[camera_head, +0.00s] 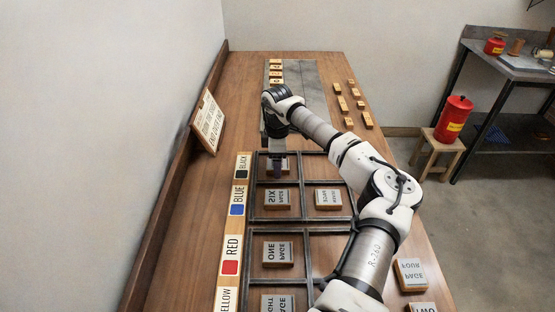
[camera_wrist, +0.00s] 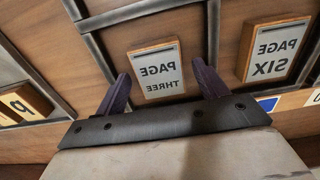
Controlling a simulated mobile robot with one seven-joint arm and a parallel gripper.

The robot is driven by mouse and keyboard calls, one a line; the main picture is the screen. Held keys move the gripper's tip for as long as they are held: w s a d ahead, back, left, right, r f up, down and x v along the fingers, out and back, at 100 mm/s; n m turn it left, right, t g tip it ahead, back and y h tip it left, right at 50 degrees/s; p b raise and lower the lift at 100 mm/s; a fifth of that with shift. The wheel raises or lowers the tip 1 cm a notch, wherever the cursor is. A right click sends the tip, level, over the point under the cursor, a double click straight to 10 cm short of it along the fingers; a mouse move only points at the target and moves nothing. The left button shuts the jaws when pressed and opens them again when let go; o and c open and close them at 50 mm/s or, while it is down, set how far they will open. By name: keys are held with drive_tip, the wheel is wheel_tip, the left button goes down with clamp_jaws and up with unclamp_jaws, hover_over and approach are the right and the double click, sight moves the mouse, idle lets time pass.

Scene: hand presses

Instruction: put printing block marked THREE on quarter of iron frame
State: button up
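The printing block marked PAGE THREE (camera_wrist: 157,72), a wooden block with a grey mirror-written face, lies inside one cell of the iron frame (camera_wrist: 92,47) in the wrist view. In the head view, it lies in the back left quarter of the far iron frame (camera_head: 304,188), mostly hidden by my gripper (camera_head: 278,171). My gripper (camera_wrist: 163,90) points down over this quarter. Its two purple fingers are spread apart, with the block showing between and beyond their tips. I see no contact between fingers and block.
A PAGE SIX block (camera_head: 277,199) and another block (camera_head: 328,198) sit in the front quarters. The nearer frame holds a PAGE ONE block (camera_head: 278,253). A PAGE FOUR block (camera_head: 411,272) lies at the right. A colour strip (camera_head: 232,250) runs along the left.

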wheel_tip(320, 180, up, 12)
drive_tip(key=b, duration=0.3)
drive_tip(key=shift+r, duration=0.2)
drive_tip(key=shift+d, duration=0.1)
